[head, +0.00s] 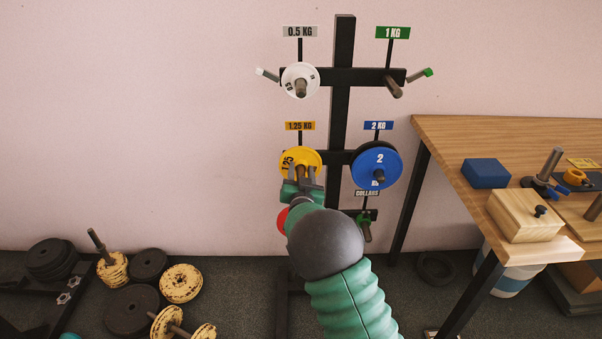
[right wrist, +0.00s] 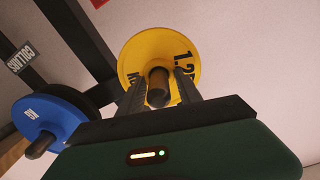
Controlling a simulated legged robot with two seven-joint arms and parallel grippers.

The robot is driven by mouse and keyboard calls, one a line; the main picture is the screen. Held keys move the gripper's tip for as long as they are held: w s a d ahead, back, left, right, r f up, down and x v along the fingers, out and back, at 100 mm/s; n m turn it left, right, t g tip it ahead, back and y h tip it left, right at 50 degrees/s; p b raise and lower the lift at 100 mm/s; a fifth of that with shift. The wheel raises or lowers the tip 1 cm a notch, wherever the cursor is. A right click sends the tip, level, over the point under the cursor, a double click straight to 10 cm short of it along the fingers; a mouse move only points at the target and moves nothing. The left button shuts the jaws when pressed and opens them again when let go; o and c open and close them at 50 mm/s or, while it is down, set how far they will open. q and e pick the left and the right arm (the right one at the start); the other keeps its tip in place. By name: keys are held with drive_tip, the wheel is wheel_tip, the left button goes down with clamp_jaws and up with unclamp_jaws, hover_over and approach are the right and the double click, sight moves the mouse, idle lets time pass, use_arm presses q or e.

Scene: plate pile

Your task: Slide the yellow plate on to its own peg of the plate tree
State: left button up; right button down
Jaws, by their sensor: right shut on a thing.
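The yellow plate (head: 311,157) is at the peg under the orange 1.25 KG label (head: 300,126) on the dark plate tree (head: 342,113). My right gripper (head: 303,178) is shut on the yellow plate from the front. In the right wrist view the fingers (right wrist: 161,88) lie on either side of the plate's middle. There the yellow plate (right wrist: 165,48) faces me, and a dark peg end (right wrist: 158,92) sticks out through its hole. How far along the peg the plate sits is hard to tell. My left gripper is not clearly in view.
A blue plate (head: 367,165) hangs on the 2 KG peg close right; a white plate (head: 291,73) is on the 0.5 KG peg above. The 1 KG peg (head: 394,89) is bare. A wooden table (head: 450,140) stands right. Worn plates (head: 181,283) lie on the floor left.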

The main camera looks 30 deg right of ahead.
drive_tip(key=shift+w+d+r, duration=0.1)
drive_tip(key=shift+w+r, duration=0.05)
drive_tip(key=shift+r, duration=0.1)
drive_tip(key=shift+w+d, duration=0.2)
drive_tip(key=shift+w, duration=0.2)
drive_tip(key=c, duration=0.8)
unclamp_jaws()
drive_tip(key=shift+s, duration=0.15)
drive_tip(key=shift+o, duration=0.4)
drive_tip(key=shift+f, duration=0.1)
